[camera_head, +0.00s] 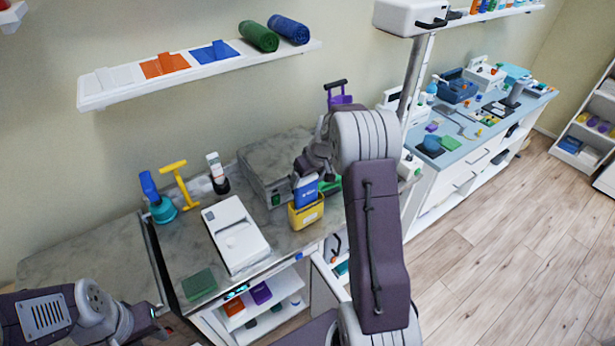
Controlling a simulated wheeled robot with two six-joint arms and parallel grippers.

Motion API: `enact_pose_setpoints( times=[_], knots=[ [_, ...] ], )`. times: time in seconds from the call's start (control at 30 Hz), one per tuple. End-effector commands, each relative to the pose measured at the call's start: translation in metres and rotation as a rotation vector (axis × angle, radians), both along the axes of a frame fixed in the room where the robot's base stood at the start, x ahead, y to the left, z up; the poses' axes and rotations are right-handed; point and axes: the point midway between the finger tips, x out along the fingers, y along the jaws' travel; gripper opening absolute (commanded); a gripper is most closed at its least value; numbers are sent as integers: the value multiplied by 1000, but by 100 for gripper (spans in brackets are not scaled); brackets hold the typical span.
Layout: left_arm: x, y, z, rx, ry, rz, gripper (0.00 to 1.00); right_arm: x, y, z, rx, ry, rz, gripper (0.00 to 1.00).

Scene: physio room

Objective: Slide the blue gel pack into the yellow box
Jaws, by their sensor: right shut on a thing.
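The blue gel pack (305,192) stands upright directly over the yellow box (306,217) near the front right of the marble counter. Its lower end meets the box's opening; I cannot tell how deep it sits. My right gripper (308,172) comes down from above and is shut on the pack's upper part, with its fingers partly hidden by my own wrist. My left arm is low in the left corner. Its gripper (150,318) is small and dark near the counter's front left, and its jaws cannot be made out.
A grey case (272,166) stands behind the yellow box. A white device (236,234) lies to the left. A teal bottle (162,209), a yellow T-shaped tool (178,183) and a green pad (199,285) are also on the counter (290,243). A wall shelf (200,70) hangs above.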

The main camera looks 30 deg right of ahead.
Motion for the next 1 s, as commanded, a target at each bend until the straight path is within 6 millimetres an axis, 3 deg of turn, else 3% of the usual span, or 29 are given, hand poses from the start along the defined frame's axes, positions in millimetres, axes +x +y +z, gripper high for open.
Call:
enact_pose_setpoints(
  times=[1.0],
  knots=[
    [0,0,-14,0,0,0,36,0,0,-15,-1,-1,0,15]
  ],
)
